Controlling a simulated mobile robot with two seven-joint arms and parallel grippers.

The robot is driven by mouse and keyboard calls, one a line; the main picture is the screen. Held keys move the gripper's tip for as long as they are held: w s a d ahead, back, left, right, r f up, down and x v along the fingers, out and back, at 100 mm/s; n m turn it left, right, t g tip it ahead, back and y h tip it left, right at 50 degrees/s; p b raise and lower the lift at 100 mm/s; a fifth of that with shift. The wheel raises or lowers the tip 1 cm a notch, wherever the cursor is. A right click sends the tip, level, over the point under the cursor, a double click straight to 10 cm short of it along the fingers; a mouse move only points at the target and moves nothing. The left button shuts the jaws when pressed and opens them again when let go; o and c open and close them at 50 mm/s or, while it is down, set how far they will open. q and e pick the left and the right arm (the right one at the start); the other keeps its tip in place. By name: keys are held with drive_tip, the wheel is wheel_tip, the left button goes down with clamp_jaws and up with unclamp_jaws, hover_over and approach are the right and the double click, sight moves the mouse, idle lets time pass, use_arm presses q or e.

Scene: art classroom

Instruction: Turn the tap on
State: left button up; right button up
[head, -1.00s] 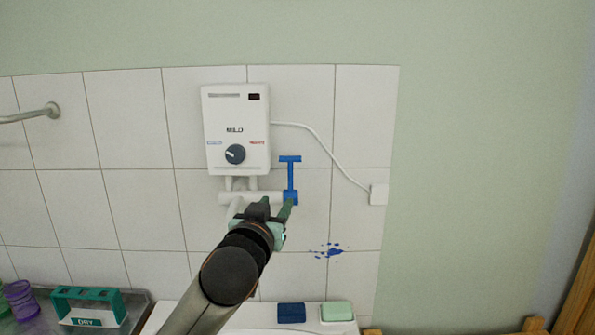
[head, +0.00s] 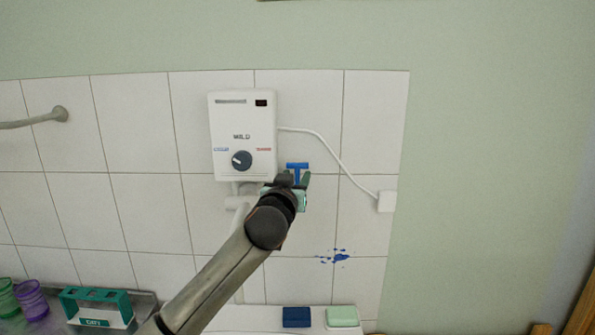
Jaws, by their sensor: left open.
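The blue tap handle (head: 297,166) is a T shape on the white pipe (head: 238,203) below the wall heater. Its crossbar stands level at the top and its stem runs down. My left gripper (head: 293,181) is open at the handle, its fingertips either side of the stem just under the crossbar. I cannot tell whether they touch it. The gripper and wrist hide the lower stem and the blue valve body. My right gripper is out of view.
The white heater (head: 242,125) with a dark knob hangs just left of the handle. A white cable (head: 338,155) runs to a wall box (head: 387,201). Blue (head: 297,317) and green (head: 342,316) blocks lie on a white ledge below. A green-and-white box (head: 97,307) stands lower left.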

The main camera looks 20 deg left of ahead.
use_arm(q)
drive_tip(key=shift+w, duration=1.1)
clamp_jaws()
idle(0.8)
